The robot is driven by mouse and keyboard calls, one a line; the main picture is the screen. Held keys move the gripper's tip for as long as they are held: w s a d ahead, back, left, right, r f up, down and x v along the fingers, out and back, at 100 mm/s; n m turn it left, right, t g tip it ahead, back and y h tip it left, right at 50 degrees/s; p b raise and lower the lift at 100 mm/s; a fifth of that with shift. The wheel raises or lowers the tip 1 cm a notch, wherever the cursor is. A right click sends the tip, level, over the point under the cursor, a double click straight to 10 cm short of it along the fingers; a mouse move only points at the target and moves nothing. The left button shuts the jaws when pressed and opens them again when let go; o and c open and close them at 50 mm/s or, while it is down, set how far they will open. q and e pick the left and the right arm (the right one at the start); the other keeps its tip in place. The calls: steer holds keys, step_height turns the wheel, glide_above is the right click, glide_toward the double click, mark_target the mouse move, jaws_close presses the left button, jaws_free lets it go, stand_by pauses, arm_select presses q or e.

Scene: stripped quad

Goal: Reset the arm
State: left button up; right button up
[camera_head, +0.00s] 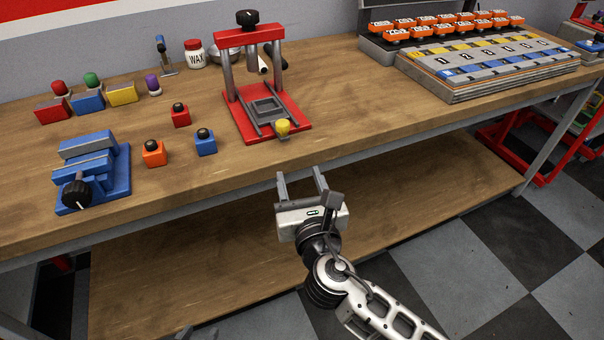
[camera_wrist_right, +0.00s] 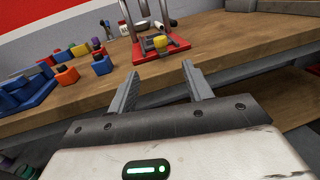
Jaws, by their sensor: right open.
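My right gripper (camera_head: 300,174) is open and empty in the head view, just off the front edge of the workbench (camera_head: 350,115). Its two grey fingers point toward the bench, in front of the red press (camera_head: 262,100). In the right wrist view the fingers (camera_wrist_right: 160,88) are parted with nothing between them, and the red press (camera_wrist_right: 160,47) stands beyond them. My arm comes in from the lower right.
A blue vise (camera_head: 95,172) stands at the bench's left front. Small coloured blocks, including an orange one (camera_head: 154,153) and a blue one (camera_head: 205,142), lie near the press. A wax jar (camera_head: 195,56) stands behind. A tiered rack (camera_head: 485,72) is at the right. The bench between press and rack is clear.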

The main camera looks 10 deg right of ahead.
stand_by(0.4)
steer(key=s+d+f+m+g, duration=0.2)
steer(key=s+f+m, duration=0.4)
steer(key=m, duration=0.5)
steer(key=s+d+f+m+g+y, duration=0.1)
steer(key=s+d+f+m+g, duration=0.2)
steer(key=s+f+m, duration=0.3)
steer(key=s+d+f+m+g, duration=0.2)
steer(key=s+f+m, duration=0.4)
steer(key=m, duration=1.1)
steer(key=shift+d+g+y, duration=0.4)
steer(key=shift+d, duration=0.15)
